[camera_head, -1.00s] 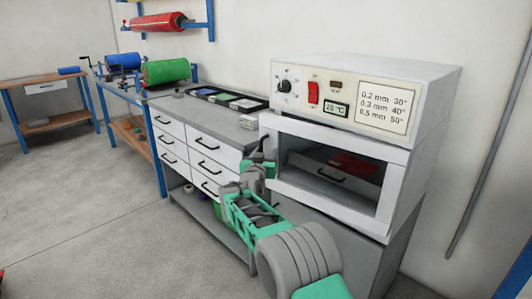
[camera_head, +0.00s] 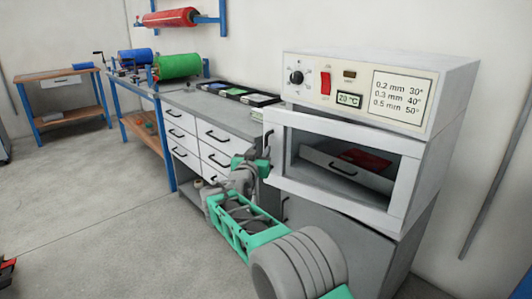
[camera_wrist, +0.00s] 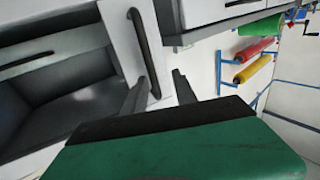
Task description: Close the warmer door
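The warmer (camera_head: 375,90) is a white box with a control panel, on a grey cabinet at the right. Its door (camera_head: 335,120) is a white frame around a dark window. The door's left edge stands out past the panel, so it looks slightly ajar. A dark bar handle (camera_wrist: 143,50) is on the door in the wrist view. My gripper (camera_head: 257,160) is at the door's left edge in the head view. In the wrist view my gripper (camera_wrist: 158,88) is open, its fingers apart, with the handle's lower end between them. Contact cannot be told.
A white drawer (camera_head: 345,172) with a red sheet (camera_head: 364,159) shows inside the warmer. White drawer units (camera_head: 195,140) and a grey counter (camera_head: 215,115) stand to the left. Blue-framed benches with green and blue rolls are farther back.

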